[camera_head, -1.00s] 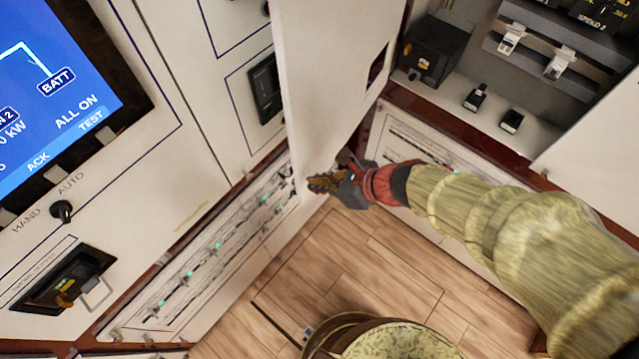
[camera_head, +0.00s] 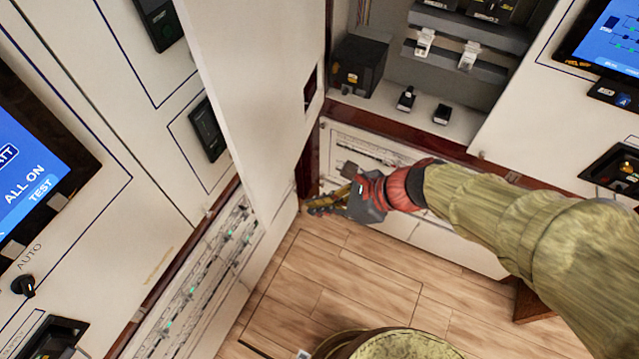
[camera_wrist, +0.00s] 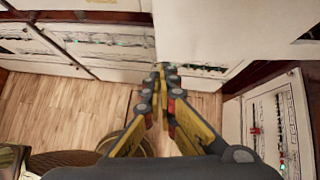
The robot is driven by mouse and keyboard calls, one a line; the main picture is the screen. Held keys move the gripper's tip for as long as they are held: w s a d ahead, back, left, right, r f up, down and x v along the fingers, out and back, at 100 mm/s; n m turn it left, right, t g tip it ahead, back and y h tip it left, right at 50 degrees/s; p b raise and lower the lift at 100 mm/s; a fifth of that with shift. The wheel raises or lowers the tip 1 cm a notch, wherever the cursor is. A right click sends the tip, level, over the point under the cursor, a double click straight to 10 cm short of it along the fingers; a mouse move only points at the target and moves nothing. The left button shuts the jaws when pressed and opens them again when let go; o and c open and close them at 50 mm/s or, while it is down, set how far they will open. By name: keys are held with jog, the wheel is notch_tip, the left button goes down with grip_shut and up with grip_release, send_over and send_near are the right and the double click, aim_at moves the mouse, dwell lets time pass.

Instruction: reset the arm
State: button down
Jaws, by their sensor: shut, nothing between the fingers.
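My gripper (camera_head: 318,207) is at the end of my arm, in the middle of the head view, beside the lower edge of an open white cabinet door (camera_head: 235,85). I cannot tell if it touches the door. In the wrist view the fingers of my gripper (camera_wrist: 160,72) come together at the tips, with nothing between them. The wrist view shows the wooden floor (camera_wrist: 75,110) and white panels beyond the fingertips.
An open cabinet bay with a black box (camera_head: 358,65) and small black switches (camera_head: 406,99) is behind the arm. A blue screen (camera_head: 30,180) is at left, another (camera_head: 610,45) at upper right. Bare wooden floor (camera_head: 350,285) lies below the gripper.

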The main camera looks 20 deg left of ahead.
jog(key=shift+s+d+r, duration=0.1)
jog(key=shift+d, duration=0.05)
jog(key=s+d+f+n+h+b, duration=0.15)
jog(key=s+d+n+h, duration=0.25)
jog(key=d+n, duration=0.65)
jog(key=w+d+r+n+t+h+b, duration=0.1)
jog(key=d+r+n+t+h+b, duration=0.1)
jog(key=d, duration=0.9)
jog(key=w+d+r+n+t+h+b, duration=0.1)
jog(key=d+r+n+t+h+b, duration=0.2)
jog(key=d, duration=0.8)
notch_tip(320, 180, up, 2)
jog(key=shift+d+r+n+t+b, duration=0.1)
jog(key=shift+d+n+t+b, duration=0.05)
jog(key=shift+n+t+b, duration=0.55)
jog(key=c, duration=2.3)
grip_release()
jog(key=shift+c, duration=0.2)
